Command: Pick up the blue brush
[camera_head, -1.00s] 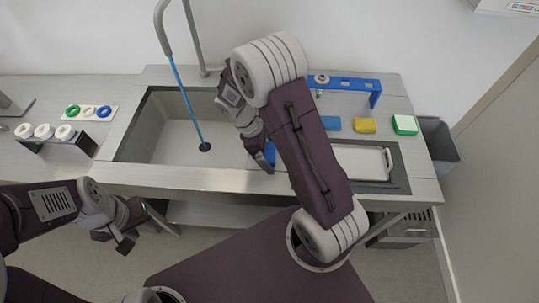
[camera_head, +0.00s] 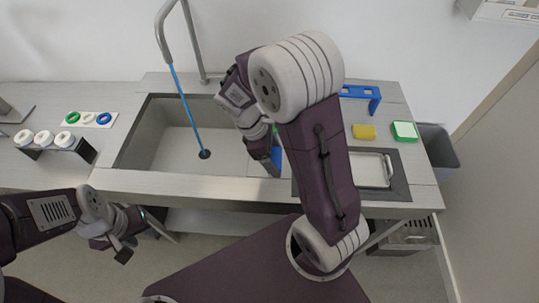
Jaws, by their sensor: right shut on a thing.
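A small part of a blue object (camera_head: 277,157), which looks like the blue brush, shows at the fingers of my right gripper (camera_head: 271,166). My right gripper points down over the right side of the sink, near the front edge of the counter, and is shut on it. The arm and fingers hide most of the brush. My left gripper (camera_head: 124,246) hangs low at the left, in front of the counter and away from it. Its fingers are too small and dark to read.
The sink (camera_head: 155,148) has a tap with a blue water stream (camera_head: 186,112). At the right are a blue rack (camera_head: 360,92), a yellow sponge (camera_head: 364,132), a green-white sponge (camera_head: 404,131), a tray (camera_head: 372,171) and a grey bin (camera_head: 438,148). White rings on a stand (camera_head: 44,139) are at the left.

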